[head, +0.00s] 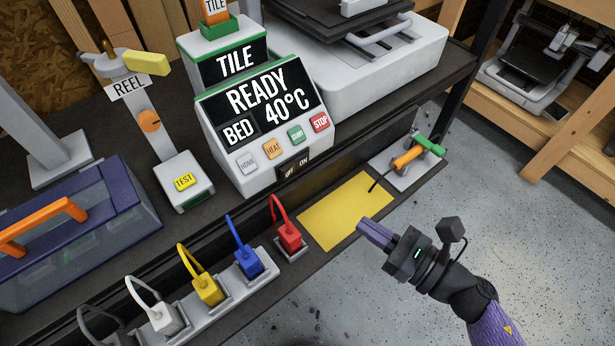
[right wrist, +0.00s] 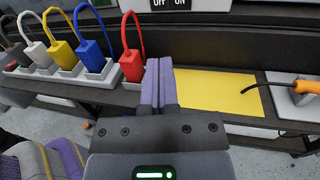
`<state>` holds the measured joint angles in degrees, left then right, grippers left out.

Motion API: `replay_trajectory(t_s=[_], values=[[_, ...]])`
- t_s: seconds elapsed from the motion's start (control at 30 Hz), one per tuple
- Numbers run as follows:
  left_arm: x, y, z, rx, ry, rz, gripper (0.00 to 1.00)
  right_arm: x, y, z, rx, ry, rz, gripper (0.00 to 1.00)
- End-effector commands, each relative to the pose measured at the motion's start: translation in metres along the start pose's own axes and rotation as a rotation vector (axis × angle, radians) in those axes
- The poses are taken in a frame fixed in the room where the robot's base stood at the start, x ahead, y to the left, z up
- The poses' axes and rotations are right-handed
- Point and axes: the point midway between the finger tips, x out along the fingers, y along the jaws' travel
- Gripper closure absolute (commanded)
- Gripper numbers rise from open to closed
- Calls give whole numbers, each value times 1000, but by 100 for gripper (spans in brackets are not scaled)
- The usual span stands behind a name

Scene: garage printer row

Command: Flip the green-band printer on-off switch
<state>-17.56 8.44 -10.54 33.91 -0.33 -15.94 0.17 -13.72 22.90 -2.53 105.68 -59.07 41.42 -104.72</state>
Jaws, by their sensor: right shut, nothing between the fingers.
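The control box (head: 265,125) with a green band along its top edge stands at the centre of the head view; its screen reads READY, BED 40°C. The on-off switch (head: 293,168) is a dark plate marked OFF and ON, low on its front; which way it is set I cannot tell. In the right wrist view the switch plate (right wrist: 171,4) is cut by the top edge. My right gripper (head: 370,231) is shut and empty, with purple fingers, to the lower right of the switch and apart from it. It also shows in the right wrist view (right wrist: 158,66). My left gripper is out of view.
Several coloured plugs, including a red one (head: 288,238) and a blue one (head: 248,262), stand in a power strip along the front. A yellow mat (head: 345,208) and an orange-handled tool (head: 408,157) lie right of them. A REEL stand (head: 150,120) is left.

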Motion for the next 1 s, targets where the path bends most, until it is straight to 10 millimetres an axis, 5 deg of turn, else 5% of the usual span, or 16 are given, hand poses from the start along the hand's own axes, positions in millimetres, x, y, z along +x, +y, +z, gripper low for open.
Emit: replay_trajectory(t_s=[0.37,0.8,1.0], values=[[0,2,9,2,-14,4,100,12,-1,1,6,-3,-3,100],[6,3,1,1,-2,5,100,106,-1,1,7,-2,-4,100],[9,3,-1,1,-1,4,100,133,-1,0,9,0,-4,100]])
